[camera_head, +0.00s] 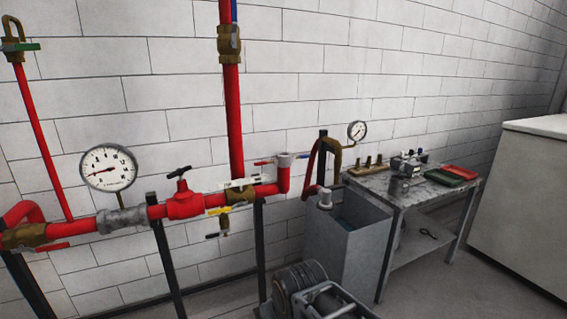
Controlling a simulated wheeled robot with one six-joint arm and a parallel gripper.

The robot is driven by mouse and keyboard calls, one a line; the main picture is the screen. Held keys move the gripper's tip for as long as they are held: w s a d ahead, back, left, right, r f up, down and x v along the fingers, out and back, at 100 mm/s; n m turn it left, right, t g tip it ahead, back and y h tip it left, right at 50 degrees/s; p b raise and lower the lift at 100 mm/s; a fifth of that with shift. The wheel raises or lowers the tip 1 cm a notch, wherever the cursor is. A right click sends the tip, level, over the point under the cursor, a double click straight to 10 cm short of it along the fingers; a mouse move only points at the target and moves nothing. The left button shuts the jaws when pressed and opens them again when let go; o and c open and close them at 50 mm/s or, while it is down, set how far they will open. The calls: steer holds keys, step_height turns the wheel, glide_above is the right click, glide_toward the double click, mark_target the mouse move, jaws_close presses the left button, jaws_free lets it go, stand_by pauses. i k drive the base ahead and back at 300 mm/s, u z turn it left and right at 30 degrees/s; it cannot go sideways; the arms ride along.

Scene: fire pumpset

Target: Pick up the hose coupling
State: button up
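No part of my gripper shows in this view. A grey metal workbench (440,188) stands against the wall at right. Several small brass-coloured fittings (369,162) stand upright along its back left edge. A cluster of grey metal parts (405,166) sits near the middle of the bench top. The hose coupling may be among these pieces, but they are too small to tell which one it is.
Red pipework (182,205) with valves and a pressure gauge (108,167) runs along the white brick wall. A grey tank (345,258) stands left of the bench, behind a pump motor (318,298). Red and green trays (452,174) lie at the bench's right. A pale cabinet (525,200) stands far right.

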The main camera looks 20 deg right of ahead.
mark_target(325, 193)
steer(key=z, duration=0.25)
steer(key=k, duration=0.35)
steer(key=z, duration=1.35)
steer(key=i, duration=1.15)
steer(key=u, duration=1.2)
steer(key=i, duration=0.65)
steer(key=u, duration=0.65)
